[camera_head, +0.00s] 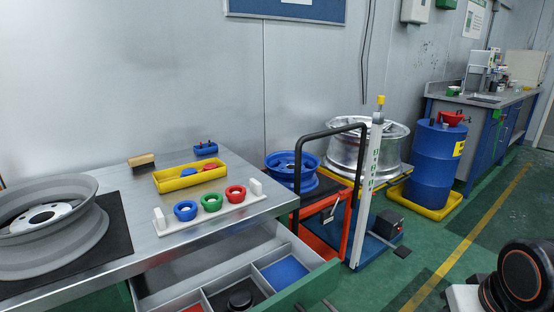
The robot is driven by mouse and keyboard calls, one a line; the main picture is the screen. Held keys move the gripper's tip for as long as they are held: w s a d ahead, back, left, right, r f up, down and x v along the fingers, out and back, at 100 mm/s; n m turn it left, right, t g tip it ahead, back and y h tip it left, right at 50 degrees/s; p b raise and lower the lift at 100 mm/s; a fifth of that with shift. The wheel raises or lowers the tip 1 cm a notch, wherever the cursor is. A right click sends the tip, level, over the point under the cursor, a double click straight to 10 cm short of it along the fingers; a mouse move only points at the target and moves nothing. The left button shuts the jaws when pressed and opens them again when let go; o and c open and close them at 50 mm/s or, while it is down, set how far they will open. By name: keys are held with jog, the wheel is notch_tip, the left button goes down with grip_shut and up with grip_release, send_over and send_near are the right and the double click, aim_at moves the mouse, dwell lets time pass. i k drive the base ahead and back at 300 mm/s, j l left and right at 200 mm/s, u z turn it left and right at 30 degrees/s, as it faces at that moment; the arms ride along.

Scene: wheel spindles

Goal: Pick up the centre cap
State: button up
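No part is clearly recognisable as the centre cap. A black round part (239,300) lies in the middle compartment of the open drawer (318,286), partly cut off by the bottom edge of the picture. A small blue round piece (188,171) and a red one (210,167) lie in the yellow tray (172,185) on the metal bench. Either these or the black part could be caps; I cannot tell. My gripper is not in view. Only a black, orange-ringed part of my arm shows at the lower right, away from the bench.
A grey wheel rim (48,247) lies on a black mat at the left. A white rack (209,217) holds blue, green and red rings. A brush (141,160) lies behind. A trolley with a blue rim (291,167) stands right of the bench. Green floor is free farther right.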

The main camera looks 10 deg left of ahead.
aim_at(190, 171)
jog(key=i+l+z, duration=0.15)
jog(key=z, duration=0.25)
jog(key=i+z, duration=0.45)
jog(key=i+l+u, duration=0.2)
jog(key=i+u, duration=0.15)
jog(key=i, duration=0.1)
